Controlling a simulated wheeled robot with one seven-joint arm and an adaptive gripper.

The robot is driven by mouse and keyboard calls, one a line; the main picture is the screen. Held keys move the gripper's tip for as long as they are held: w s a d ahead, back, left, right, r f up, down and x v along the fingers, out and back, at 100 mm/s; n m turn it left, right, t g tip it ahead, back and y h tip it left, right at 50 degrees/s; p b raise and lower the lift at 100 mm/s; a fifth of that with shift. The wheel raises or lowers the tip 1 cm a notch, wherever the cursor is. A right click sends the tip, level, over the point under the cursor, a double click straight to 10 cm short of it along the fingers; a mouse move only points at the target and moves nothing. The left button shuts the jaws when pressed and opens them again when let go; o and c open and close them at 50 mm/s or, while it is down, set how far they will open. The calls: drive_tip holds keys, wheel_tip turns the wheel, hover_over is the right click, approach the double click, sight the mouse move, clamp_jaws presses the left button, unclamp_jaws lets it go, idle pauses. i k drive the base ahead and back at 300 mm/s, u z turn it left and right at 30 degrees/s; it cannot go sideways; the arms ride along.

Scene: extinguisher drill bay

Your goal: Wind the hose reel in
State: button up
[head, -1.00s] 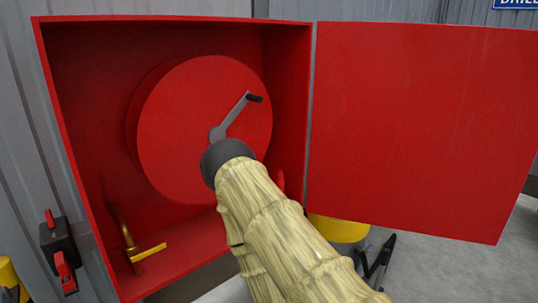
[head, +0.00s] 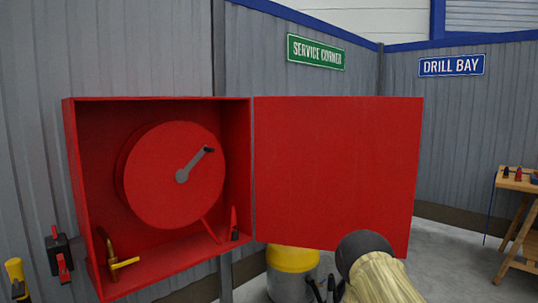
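The red hose reel (head: 160,190) sits inside an open red wall cabinet (head: 68,150). Its grey crank (head: 190,168) points up and to the right and ends in a dark knob (head: 209,149). A thin red piece (head: 211,231), perhaps hose, slants down from the reel's lower right. A brass valve with a yellow lever (head: 124,263) is at the cabinet's lower left. My arm shows at the bottom right as a pale yellow ribbed sleeve with a dark rounded end, apart from the reel.
The red cabinet door (head: 335,175) stands open to the right. Below it is a yellow-topped grey drum (head: 292,260) with unclear black items (head: 318,290) beside it. A black box with red parts (head: 59,255) hangs left. A wooden bench (head: 515,185) stands right.

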sight(170, 173)
drive_tip(key=u, duration=0.85)
drive_tip(key=i, duration=1.7)
drive_tip(key=z, duration=0.65)
